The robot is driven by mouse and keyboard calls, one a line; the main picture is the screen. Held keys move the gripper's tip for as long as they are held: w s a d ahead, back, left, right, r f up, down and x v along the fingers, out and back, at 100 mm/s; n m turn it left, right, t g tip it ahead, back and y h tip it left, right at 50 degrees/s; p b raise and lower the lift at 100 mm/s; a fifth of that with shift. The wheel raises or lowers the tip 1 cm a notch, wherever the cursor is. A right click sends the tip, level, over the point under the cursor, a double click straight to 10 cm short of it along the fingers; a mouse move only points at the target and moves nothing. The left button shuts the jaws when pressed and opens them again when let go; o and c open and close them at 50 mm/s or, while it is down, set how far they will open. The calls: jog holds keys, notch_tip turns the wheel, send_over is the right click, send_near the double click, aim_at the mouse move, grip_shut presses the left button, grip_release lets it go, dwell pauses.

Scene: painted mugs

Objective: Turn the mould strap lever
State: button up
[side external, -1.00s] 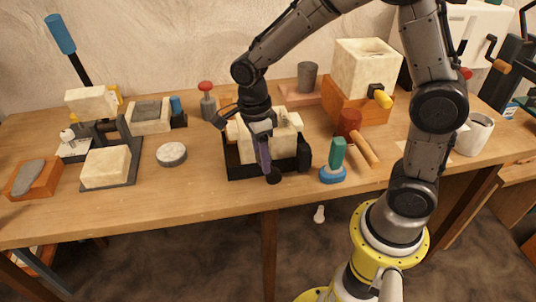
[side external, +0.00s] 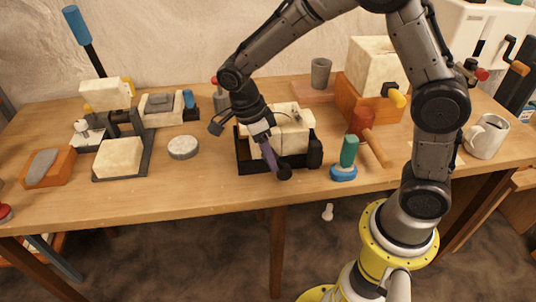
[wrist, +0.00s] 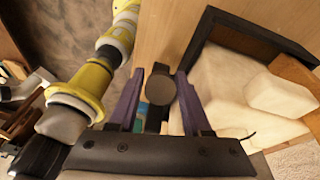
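The mould is a cream, plaster-like block (side external: 291,133) in a black frame (side external: 240,156) on the table. A dark round knob (side external: 284,173), apparently the end of the strap lever, is at the front of the frame. My gripper (side external: 275,166) slants down to it from the upper left. In the wrist view, the purple fingers of my gripper (wrist: 160,77) are spread apart. The knob (wrist: 160,90) and a dark bar below it show between them, with small gaps at both sides. I cannot tell whether either finger touches the lever. The strap itself is not clear.
The table front is mostly clear.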

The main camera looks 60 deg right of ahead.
jog(key=shift+r, duration=0.1)
jog(key=v, duration=1.3)
jog(key=shift+r, duration=0.3)
jog(key=shift+w, duration=0.15)
jog(key=s+d+r+n+t+y, duration=0.15)
jog(key=s+d+r+t, duration=0.3)
jog(key=s+r, duration=0.45)
jog(key=s+f+n+t, duration=0.2)
jog(key=s+f+n, duration=0.2)
jog(key=n, duration=0.7)
jog(key=s+d+f+n+t, duration=0.1)
jog(key=s+f+n, duration=0.3)
jog(key=n, duration=0.8)
jog(key=s, duration=0.2)
jog(key=shift+s+d+f+t, duration=0.15)
jog(key=shift+s+d+t, duration=0.1)
jog(key=shift+d+t, duration=0.1)
